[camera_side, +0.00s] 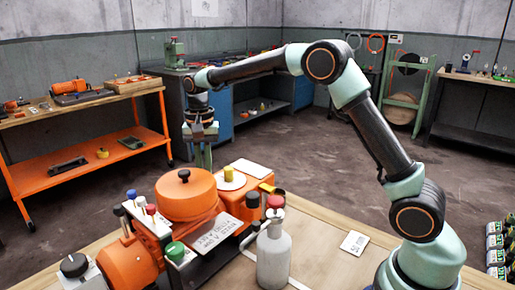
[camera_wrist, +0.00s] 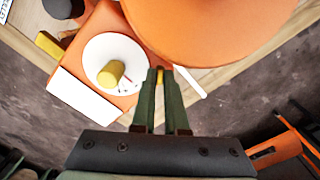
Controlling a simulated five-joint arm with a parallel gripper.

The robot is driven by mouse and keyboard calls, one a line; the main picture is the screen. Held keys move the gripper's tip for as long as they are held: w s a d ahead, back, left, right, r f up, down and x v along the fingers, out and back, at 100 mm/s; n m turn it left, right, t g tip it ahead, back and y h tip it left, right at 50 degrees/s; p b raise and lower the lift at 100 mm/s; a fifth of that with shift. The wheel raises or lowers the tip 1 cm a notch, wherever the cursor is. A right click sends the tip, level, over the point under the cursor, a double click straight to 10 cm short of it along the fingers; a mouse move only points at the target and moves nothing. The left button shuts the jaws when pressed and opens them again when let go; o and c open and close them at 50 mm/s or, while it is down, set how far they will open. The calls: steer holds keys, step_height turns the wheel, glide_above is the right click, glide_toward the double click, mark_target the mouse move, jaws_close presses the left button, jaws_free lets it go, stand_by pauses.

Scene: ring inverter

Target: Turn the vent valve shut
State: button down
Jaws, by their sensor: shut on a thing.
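My gripper (camera_side: 203,163) points down at the far side of the orange machine, between its round orange drum (camera_side: 186,194) and a white dial (camera_side: 224,184). In the wrist view my gripper (camera_wrist: 160,72) is shut on a small yellow part (camera_wrist: 160,76), mostly hidden between the fingers. I cannot tell for sure whether this part is the vent valve's handle. The white dial (camera_wrist: 92,50) lies just left of the fingers, with a yellow knob (camera_wrist: 111,73) and a small red mark. The yellow knob (camera_side: 228,173) stands upright in the side view.
The orange drum (camera_wrist: 205,28) rises close to the fingers. A white card (camera_wrist: 82,95) and a white strip (camera_wrist: 189,82) lie nearby. A grey bottle with a red cap (camera_side: 274,245) stands at the front. Several coloured knobs line the machine's left. Orange shelving (camera_side: 90,160) stands behind.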

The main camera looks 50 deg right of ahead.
steer(key=m, duration=0.4)
steer(key=shift+r+m, duration=0.15)
steer(key=shift+m, duration=2.05)
steer(key=c, duration=0.9)
jaws_free()
steer(key=shift+c, duration=0.2)
step_height(320, 180, up, 12)
